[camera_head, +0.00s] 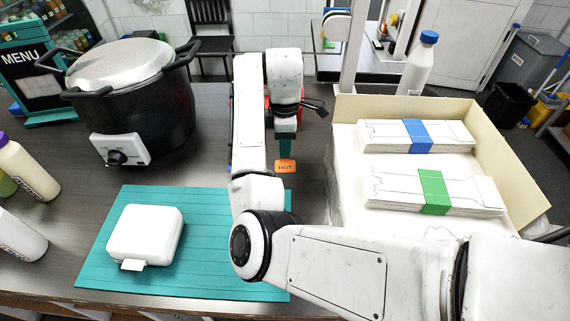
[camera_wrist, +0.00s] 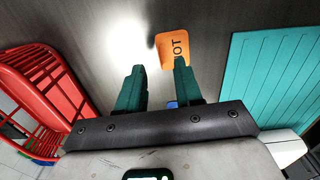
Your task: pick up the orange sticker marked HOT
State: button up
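A teal mat (camera_head: 190,278) with a white closed box (camera_head: 146,234) lies left of my arm. A black pot (camera_head: 135,105) stands behind it. A cream open box (camera_head: 515,160) with banded paper stacks is at right. A red wire basket (camera_wrist: 40,90) is near my gripper.

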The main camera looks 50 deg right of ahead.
aim_at(285, 163)
jog(key=shift+f, duration=1.6)
jog(key=shift+s, duration=0.1)
grip_shut()
